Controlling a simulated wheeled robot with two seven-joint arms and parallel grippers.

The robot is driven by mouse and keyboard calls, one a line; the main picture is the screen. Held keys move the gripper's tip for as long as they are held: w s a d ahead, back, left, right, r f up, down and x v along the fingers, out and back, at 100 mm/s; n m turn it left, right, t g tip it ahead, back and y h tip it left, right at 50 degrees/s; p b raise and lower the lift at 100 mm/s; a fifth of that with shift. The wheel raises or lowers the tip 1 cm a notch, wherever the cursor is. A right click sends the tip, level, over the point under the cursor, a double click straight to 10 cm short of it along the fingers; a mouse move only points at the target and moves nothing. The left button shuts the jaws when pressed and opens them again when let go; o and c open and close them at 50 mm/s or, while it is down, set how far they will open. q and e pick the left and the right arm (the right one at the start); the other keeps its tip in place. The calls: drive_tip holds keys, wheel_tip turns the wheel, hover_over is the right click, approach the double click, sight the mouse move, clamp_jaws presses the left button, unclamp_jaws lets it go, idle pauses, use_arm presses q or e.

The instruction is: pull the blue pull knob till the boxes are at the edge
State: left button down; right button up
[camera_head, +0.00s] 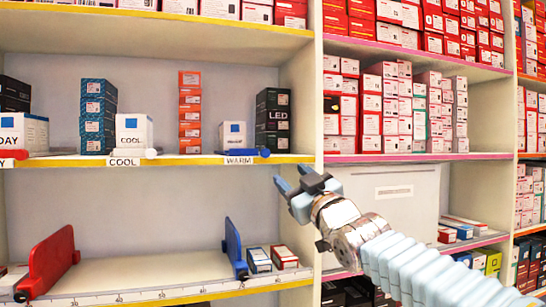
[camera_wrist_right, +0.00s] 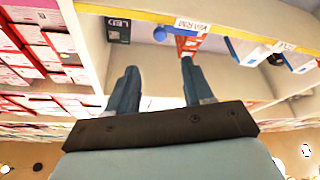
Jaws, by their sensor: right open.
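A blue pull knob (camera_head: 264,153) sits at the front edge of the middle shelf (camera_head: 190,159), right of the WARM label. A round blue knob end (camera_wrist_right: 159,33) shows in the right wrist view, beyond the fingers. A white box (camera_head: 232,136) with a blue square stands behind the WARM label. My left gripper is out of view.
A dark LED box stack (camera_head: 273,122) and an orange box stack (camera_head: 189,112) stand on the middle shelf. An upright panel (camera_head: 304,110) rises right of them. The lower shelf holds red (camera_head: 50,262) and blue (camera_head: 234,248) dividers, with free room between.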

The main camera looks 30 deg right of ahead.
sight(266, 154)
drive_tip(key=p+x, duration=0.3)
drive_tip(key=x, duration=0.8)
drive_tip(key=shift+w+p, duration=0.35)
drive_tip(key=shift+w+r, duration=0.1)
drive_tip(key=shift+w, duration=0.3)
drive_tip(key=shift+c, duration=0.3)
clamp_jaws()
